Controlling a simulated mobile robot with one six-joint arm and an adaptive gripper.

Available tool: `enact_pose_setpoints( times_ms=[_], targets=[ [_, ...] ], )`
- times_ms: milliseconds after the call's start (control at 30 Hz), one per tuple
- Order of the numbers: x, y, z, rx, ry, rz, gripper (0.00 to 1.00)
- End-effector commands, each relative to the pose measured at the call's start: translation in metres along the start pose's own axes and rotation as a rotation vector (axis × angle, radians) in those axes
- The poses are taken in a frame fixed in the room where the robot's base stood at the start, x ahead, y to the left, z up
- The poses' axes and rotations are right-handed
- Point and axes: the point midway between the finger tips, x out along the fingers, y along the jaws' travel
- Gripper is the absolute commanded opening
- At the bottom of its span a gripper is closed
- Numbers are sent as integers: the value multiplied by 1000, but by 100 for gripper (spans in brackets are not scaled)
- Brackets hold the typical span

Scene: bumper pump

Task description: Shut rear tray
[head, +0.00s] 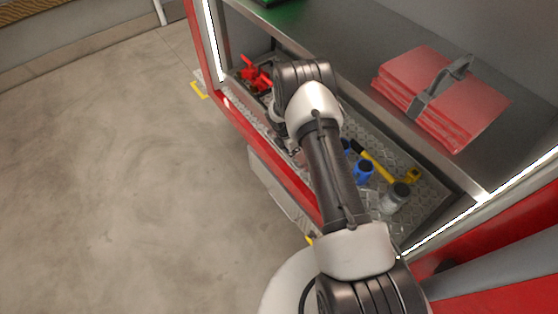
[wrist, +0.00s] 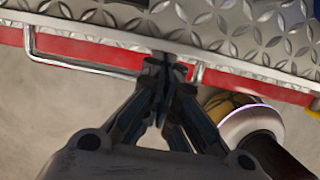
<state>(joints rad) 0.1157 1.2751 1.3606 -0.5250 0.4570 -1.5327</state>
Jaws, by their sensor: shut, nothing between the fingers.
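The tray has a diamond-plate floor (wrist: 240,38) and a red front strip (wrist: 100,52) with a bent metal bar handle (wrist: 85,66), all in the wrist view. In the head view its red front edge (head: 300,190) runs along the opening of the red vehicle compartment, partly behind my arm. My gripper (wrist: 168,62) is shut and empty. Its fingertips overlap the red strip and metal lip, to the right of the long part of the handle. I cannot tell whether they touch. In the head view my arm mostly hides the gripper.
Red tools (head: 256,73), blue cylinders (head: 363,171), a yellow-handled tool (head: 380,167) and a grey can (head: 395,198) lie on the diamond plate. Folded red hose (head: 440,95) sits strapped on the shelf above. A grey ledge (head: 270,178) shows below the red edge. The floor (head: 120,180) at left is clear.

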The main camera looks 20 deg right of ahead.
Motion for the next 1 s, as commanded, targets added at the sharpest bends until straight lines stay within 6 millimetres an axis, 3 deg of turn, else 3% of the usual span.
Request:
enact_pose_setpoints(
  times_ms=[200, 400, 1000],
  targets=[
    [12, 0, 38, 3, -1, 1, 0],
    [15, 0, 55, 1, 0, 0, 0],
    [15, 1, 62, 0, -2, 3, 0]
  ],
)
